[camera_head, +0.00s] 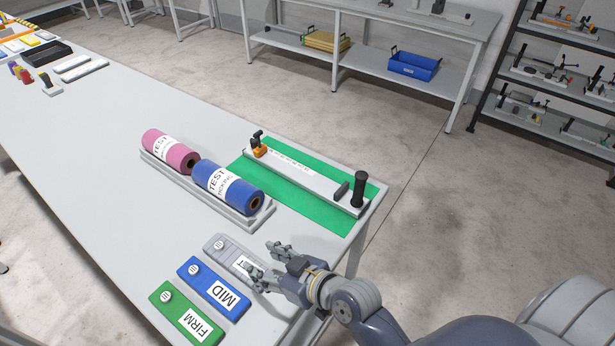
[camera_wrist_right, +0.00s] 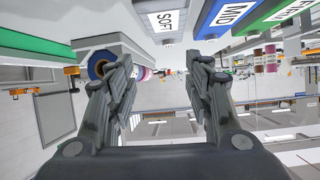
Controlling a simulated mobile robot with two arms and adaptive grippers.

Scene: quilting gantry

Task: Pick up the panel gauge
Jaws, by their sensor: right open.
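What looks like the panel gauge (camera_head: 304,182) is a long pale bar with small markings, lying on a green mat (camera_head: 322,214) near the table's far edge. It has an upright black handle (camera_head: 359,189) at its right end and an orange and black fitting (camera_head: 258,145) at its left end. My right gripper (camera_head: 258,258) is open and empty over the grey block, nearer than the mat and apart from the gauge. Its spread fingers also show in the right wrist view (camera_wrist_right: 163,65). My left gripper is out of view.
Pink (camera_head: 170,151) and blue (camera_head: 227,187) rolls lie in a grey tray (camera_head: 236,216) beside the mat. Grey (camera_head: 227,248), blue MID (camera_head: 213,287) and green FIRM (camera_head: 181,316) blocks lie at the near end.

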